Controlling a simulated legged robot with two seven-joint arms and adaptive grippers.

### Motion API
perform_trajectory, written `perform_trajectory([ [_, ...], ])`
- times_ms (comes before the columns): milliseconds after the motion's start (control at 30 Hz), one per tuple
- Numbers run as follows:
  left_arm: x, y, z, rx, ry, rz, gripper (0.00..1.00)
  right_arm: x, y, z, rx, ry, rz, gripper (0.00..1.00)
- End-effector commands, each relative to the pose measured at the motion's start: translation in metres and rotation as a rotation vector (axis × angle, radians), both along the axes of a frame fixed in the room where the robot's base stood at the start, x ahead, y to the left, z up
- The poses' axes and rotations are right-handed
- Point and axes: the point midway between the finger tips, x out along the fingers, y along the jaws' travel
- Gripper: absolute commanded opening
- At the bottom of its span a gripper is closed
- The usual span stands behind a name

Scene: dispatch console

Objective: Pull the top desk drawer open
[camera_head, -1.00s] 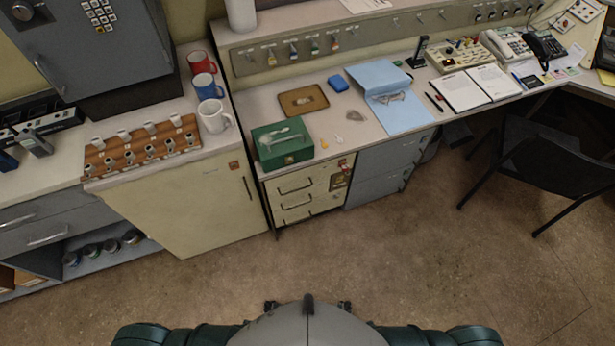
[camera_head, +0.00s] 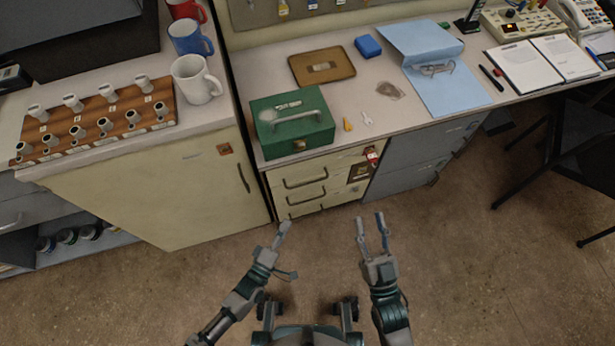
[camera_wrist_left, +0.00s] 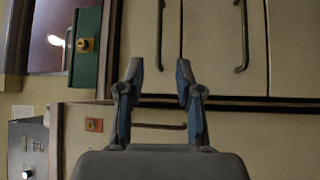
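The cream drawer unit stands under the desk, left of a grey one. Its top drawer (camera_head: 330,170) is closed, with a dark bar handle (camera_head: 306,181). In the left wrist view, which is turned sideways, the top drawer (camera_wrist_left: 133,30) and its handle (camera_wrist_left: 161,35) show beyond my fingers. My left gripper (camera_head: 284,226) is open and empty, in front of the drawer unit and apart from it; its spread fingers also show in the left wrist view (camera_wrist_left: 159,75). My right gripper (camera_head: 371,222) is open and empty, farther right in front of the unit.
A green cash box (camera_head: 290,137) sits on the desk above the drawers. A cream cupboard (camera_head: 150,200) with a vertical handle stands to the left. A black chair (camera_head: 580,150) is at right. The floor ahead is clear.

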Motion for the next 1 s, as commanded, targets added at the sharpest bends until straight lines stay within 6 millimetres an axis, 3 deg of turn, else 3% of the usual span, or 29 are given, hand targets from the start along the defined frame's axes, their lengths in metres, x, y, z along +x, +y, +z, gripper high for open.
perform_trajectory([
  [267, 0.052, -0.025, 0.006, 0.001, -0.001, 0.002, 0.35, -0.008, 0.0, 0.013, 0.039, -0.123, -0.002, 0.4],
  [600, 0.118, -0.06, 0.015, 0.004, 0.002, 0.002, 0.35, -0.032, -0.005, 0.035, 0.116, -0.348, -0.008, 0.4],
  [800, 0.14, -0.071, 0.018, 0.007, 0.002, 0.001, 0.35, -0.044, -0.008, 0.043, 0.147, -0.439, -0.012, 0.4],
  [1000, 0.146, -0.075, 0.021, 0.007, 0.0, 0.001, 0.35, -0.048, -0.009, 0.046, 0.156, -0.467, -0.013, 0.4],
])
